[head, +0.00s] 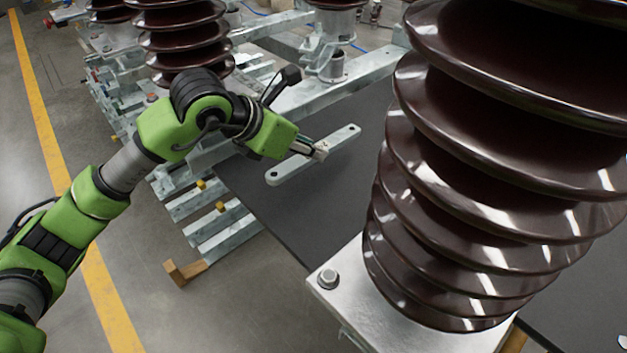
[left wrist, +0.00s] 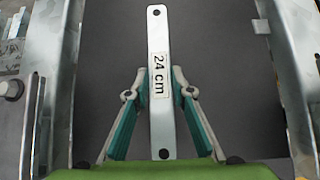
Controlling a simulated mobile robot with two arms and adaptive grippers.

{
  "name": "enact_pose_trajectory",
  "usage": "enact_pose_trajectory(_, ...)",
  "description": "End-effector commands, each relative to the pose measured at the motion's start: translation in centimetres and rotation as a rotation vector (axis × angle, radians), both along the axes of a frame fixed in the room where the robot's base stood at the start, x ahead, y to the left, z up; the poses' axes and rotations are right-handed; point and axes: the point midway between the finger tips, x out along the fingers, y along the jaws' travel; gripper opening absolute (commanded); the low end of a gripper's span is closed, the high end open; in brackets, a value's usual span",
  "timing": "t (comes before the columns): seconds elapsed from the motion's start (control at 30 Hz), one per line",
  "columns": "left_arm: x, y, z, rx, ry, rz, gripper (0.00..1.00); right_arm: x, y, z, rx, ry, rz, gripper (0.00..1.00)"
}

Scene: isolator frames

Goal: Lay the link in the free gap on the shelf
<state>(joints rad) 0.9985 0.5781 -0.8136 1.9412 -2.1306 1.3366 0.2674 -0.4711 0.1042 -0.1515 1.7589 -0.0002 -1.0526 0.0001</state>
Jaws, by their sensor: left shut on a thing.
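The link (head: 290,169) is a flat, light grey metal bar with a hole near each end. In the head view it is over the dark shelf (head: 262,203), left of the large brown insulator. I cannot tell whether the link touches the shelf. My right gripper is not in view. No other link shows clearly on the visible shelf part.
A large brown ribbed insulator (head: 490,150) on a bolted metal plate (head: 375,310) blocks the right side. Galvanised beams (head: 360,80) border the shelf at the back. Further insulators (head: 185,40) stand behind my left arm. Slatted metal parts (head: 215,225) with wooden blocks lie at the left.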

Motion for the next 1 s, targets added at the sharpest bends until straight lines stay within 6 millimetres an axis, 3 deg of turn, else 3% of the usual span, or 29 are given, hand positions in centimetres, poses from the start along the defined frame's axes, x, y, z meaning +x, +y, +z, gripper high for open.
enact_pose_trajectory(0.47,-2.7,-1.1,-3.2,-0.006,-0.009,-0.002,0.0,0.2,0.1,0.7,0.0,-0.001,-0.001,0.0)
enact_pose_trajectory(0.67,-2.6,-1.1,-5.9,-0.006,-0.009,0.001,0.0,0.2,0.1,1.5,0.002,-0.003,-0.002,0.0)
enact_pose_trajectory(1.0,-2.5,-1.1,-6.1,-0.006,-0.011,-0.001,0.0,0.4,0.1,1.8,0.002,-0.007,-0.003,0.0)
